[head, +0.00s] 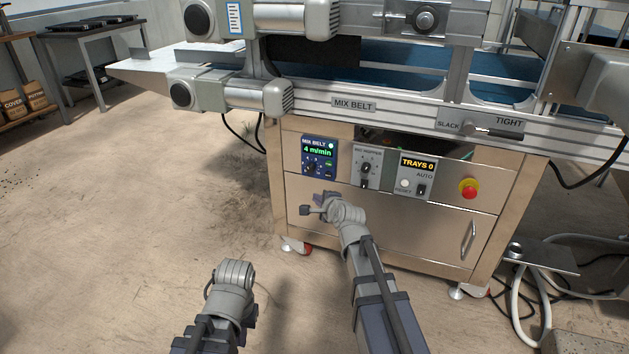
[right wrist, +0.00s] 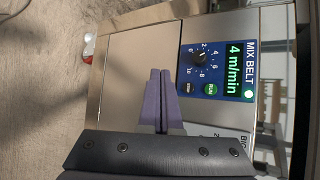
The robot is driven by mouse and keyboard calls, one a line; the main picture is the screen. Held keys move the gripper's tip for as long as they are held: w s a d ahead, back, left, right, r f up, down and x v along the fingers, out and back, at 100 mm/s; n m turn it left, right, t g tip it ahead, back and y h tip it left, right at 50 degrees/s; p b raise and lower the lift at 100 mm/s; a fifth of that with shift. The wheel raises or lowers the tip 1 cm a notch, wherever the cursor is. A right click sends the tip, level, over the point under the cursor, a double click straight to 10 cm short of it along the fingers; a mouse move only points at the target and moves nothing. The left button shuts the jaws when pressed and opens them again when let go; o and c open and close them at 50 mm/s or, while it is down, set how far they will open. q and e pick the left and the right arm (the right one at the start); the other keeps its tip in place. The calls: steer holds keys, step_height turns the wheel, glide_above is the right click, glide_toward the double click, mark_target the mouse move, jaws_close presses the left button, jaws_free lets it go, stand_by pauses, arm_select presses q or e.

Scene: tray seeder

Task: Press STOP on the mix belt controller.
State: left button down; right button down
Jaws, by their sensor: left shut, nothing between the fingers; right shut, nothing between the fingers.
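The mix belt controller (head: 306,144) is a blue panel on the machine's front, with a green display reading 4 m/min. In the right wrist view it appears turned sideways (right wrist: 226,72). It carries a black knob (right wrist: 200,56), a green button (right wrist: 211,89), a dark button (right wrist: 189,88) whose label is too small to read, and a lit lamp (right wrist: 249,94). My right gripper (right wrist: 160,72) is shut and empty, with its purple fingertips just below the controller's lower edge. Contact cannot be told. My left arm's wrist is low in the head view; its fingers are hidden.
Right of the controller are a bio hopper dial box (head: 366,168), a TRAYS counter (head: 417,164) and a red emergency button (head: 468,188). The conveyor frame (head: 380,110) with a slack/tight lever (head: 475,129) overhangs them. Open floor (head: 120,220) lies to the left.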

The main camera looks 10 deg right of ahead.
steer(key=shift+w+d, duration=0.1)
stand_by(0.3)
steer(key=w+d, duration=0.4)
steer(key=w, duration=0.3)
steer(key=shift+d, duration=0.4)
steer(key=shift+w, duration=0.15)
stand_by(1.8)
steer(key=shift+w+d, duration=0.25)
steer(key=shift+w, duration=0.05)
steer(key=shift+w+d, duration=0.2)
steer(key=shift+w, duration=0.1)
stand_by(0.7)
steer(key=shift+s, duration=0.1)
steer(key=shift+s+a, duration=0.45)
steer(key=shift+s, duration=0.1)
stand_by(0.4)
steer(key=shift+s+a, duration=0.7)
steer(key=shift+s, duration=0.35)
steer(key=shift+s+a, duration=0.7)
steer(key=shift+s, duration=0.35)
